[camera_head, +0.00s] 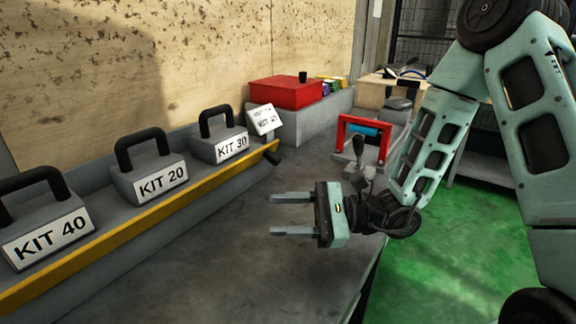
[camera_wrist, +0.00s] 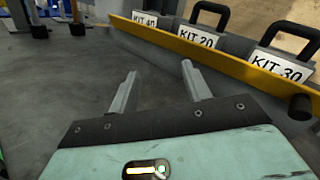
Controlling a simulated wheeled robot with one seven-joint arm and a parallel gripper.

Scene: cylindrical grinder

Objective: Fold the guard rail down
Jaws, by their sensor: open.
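The guard rail (camera_head: 150,217) is a long yellow bar along the front of the grey shelf that holds the kit weights. It stands up in front of the kits, with a dark round knob (camera_head: 272,157) near its right end. The rail also crosses the upper right of the wrist view (camera_wrist: 215,53), with the dark knob (camera_wrist: 301,107) at the right edge. My gripper (camera_head: 290,214) is open and empty above the grey table, to the right of the rail and apart from it. Its two fingers (camera_wrist: 160,90) point toward the table and rail in the wrist view.
Black-handled blocks KIT 40 (camera_head: 48,236), KIT 20 (camera_head: 150,182) and KIT 30 (camera_head: 220,147) stand behind the rail. A small sign (camera_head: 262,119) is at the shelf's end. A red box (camera_head: 287,92) and a red-framed fixture (camera_head: 363,142) stand farther back.

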